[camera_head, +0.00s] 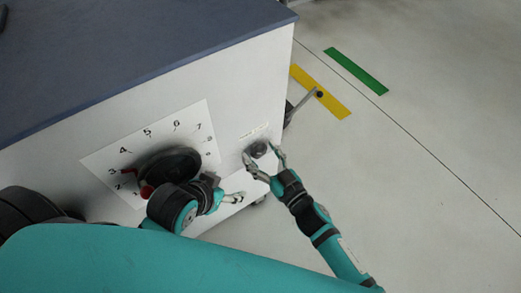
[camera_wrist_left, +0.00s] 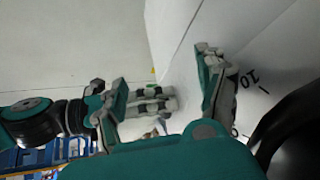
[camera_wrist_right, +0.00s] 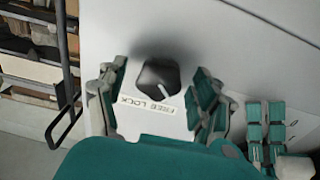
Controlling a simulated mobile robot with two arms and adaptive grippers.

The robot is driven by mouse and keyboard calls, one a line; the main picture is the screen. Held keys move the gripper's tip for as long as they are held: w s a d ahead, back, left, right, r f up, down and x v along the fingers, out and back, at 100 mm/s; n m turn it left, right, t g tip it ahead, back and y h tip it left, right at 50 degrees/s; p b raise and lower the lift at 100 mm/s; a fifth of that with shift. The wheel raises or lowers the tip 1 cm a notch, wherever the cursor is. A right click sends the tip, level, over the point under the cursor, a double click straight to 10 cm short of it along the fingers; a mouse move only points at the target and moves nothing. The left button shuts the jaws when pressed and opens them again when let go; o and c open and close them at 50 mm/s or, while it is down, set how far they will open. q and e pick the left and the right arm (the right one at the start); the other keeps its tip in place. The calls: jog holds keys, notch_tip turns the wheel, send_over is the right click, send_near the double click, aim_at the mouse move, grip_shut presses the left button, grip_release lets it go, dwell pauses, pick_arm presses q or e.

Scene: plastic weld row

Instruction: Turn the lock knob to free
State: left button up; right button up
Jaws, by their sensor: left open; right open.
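The lock knob (camera_head: 258,149) is a small dark knob on the cabinet's light front panel. In the right wrist view the knob (camera_wrist_right: 158,77) has a white line pointing down and slightly right, beside a label (camera_wrist_right: 146,106) with the words FREE and LOCK. My right gripper (camera_head: 262,158) is open at the knob, one finger on either side. In its wrist view, gaps show between the knob and the fingers. My left gripper (camera_head: 226,195) is open and empty, lower left of the knob, near the handwheel. The left wrist view does not clearly show the knob.
A black handwheel (camera_head: 172,165) with a red handle (camera_head: 145,190) sits on a numbered dial plate (camera_head: 100,161), close to my left gripper. A lever (camera_head: 300,106) sticks out at the cabinet's right side. The floor (camera_head: 420,180) to the right is clear.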

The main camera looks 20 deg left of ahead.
jog(key=shift+c, duration=0.2)
jog(key=c, duration=1.1)
jog(key=shift+c, duration=0.2)
